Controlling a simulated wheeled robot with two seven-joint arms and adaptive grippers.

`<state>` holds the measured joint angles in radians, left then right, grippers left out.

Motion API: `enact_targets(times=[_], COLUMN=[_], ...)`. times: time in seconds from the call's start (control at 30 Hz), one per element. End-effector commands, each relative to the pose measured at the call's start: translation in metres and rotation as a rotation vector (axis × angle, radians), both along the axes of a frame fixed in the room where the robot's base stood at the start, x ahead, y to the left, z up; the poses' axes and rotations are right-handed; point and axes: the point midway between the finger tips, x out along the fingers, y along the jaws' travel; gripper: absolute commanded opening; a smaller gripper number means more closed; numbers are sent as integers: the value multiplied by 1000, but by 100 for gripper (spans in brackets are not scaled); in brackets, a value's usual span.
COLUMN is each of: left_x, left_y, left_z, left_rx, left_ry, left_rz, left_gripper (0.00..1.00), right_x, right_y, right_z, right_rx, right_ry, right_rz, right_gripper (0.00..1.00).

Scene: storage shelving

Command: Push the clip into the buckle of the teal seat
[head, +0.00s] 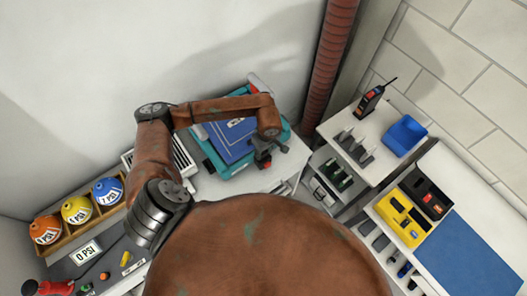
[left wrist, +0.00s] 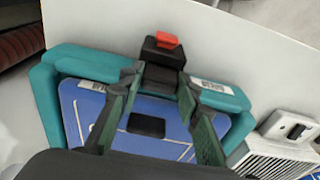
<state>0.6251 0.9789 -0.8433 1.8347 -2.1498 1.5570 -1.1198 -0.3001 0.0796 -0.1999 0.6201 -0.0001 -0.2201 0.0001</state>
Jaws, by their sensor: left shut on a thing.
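The teal seat (head: 284,132) with a blue pad (head: 232,146) lies on a white surface at the back centre; its teal frame (left wrist: 45,95) also fills much of the left wrist view. The black buckle (left wrist: 156,52) with a red button (left wrist: 168,40) sits at the seat's edge. My left gripper (left wrist: 158,84) is shut on the black clip (left wrist: 161,75), which is right up against the buckle. The fingers partly cover the clip, and I cannot tell how deep it sits. In the head view my left gripper (head: 264,152) is over the seat's edge. My right gripper is out of view.
A grey-white vented box (head: 180,155) stands left of the seat. At right are a white shelf with a blue bin (head: 404,135) and a yellow tray (head: 402,217).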

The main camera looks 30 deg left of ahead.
Motion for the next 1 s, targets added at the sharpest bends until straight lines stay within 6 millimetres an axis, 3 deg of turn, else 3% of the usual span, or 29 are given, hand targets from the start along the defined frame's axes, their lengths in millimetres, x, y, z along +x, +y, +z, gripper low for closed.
enact_targets(times=[0.97,1.0], left_x=[0,0], left_y=[0,0], left_z=[-6,-6], left_rx=[0,0], left_ry=[0,0], left_rz=[-1,-1], left_gripper=[9,32], right_x=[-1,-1], right_y=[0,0], right_z=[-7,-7], right_rx=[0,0], right_ry=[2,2], right_rz=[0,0], right_gripper=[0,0])
